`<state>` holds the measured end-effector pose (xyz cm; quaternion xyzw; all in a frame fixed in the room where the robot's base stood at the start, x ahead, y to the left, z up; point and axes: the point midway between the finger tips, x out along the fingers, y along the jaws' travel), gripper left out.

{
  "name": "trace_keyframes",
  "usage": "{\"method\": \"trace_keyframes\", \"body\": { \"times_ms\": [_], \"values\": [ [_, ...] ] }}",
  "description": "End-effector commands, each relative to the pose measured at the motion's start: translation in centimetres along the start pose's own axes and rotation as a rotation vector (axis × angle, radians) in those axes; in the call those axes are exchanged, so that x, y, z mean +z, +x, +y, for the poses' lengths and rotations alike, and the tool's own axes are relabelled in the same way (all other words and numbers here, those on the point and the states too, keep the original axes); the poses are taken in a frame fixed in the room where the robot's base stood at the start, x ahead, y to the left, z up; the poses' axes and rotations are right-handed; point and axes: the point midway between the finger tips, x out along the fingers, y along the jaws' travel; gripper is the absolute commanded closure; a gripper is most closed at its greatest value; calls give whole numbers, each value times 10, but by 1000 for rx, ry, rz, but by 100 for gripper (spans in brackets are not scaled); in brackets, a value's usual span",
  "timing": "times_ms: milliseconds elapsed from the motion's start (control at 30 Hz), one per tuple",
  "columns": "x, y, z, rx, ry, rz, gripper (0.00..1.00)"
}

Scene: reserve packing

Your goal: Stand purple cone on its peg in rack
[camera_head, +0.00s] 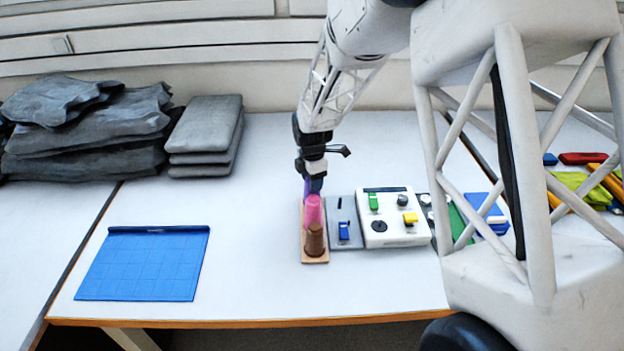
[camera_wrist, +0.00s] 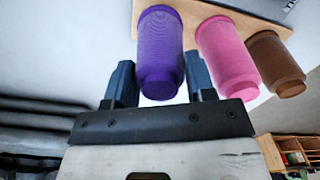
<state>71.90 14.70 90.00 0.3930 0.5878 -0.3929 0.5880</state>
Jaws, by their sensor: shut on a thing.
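The purple cone (camera_wrist: 161,50) is between the two fingers of my gripper (camera_wrist: 160,85), its narrow end toward the wrist camera. In the head view the purple cone (camera_head: 314,186) shows only as a small patch under my gripper (camera_head: 313,178), partly hidden by the fingers. The wooden rack (camera_head: 316,259) holds a pink cone (camera_head: 313,210) and a brown cone (camera_head: 314,241) in a row. The purple cone is in line with them at the rack's far end. Its peg is hidden, and I cannot tell whether the cone's base touches the rack (camera_wrist: 205,12).
A grey panel with a blue switch (camera_head: 344,232) and a white control box (camera_head: 395,225) stand close to the rack's right. A blue mat (camera_head: 145,265) lies left. Grey folded cloths (camera_head: 205,135) are at the back left. The table between mat and rack is clear.

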Motion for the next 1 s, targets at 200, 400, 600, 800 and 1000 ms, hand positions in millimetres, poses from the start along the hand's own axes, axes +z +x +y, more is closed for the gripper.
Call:
{"method": "trace_keyframes", "body": {
  "times_ms": [200, 400, 600, 800, 1000],
  "values": [
    [0, 0, 0, 0, 0, 0, 77],
    [0, 2, 0, 0, 0, 0, 77],
    [0, 6, 0, -1, 0, 0, 77],
    [0, 10, 0, -1, 0, 0, 77],
    [0, 13, 0, 0, 0, 0, 77]
  ]
}}
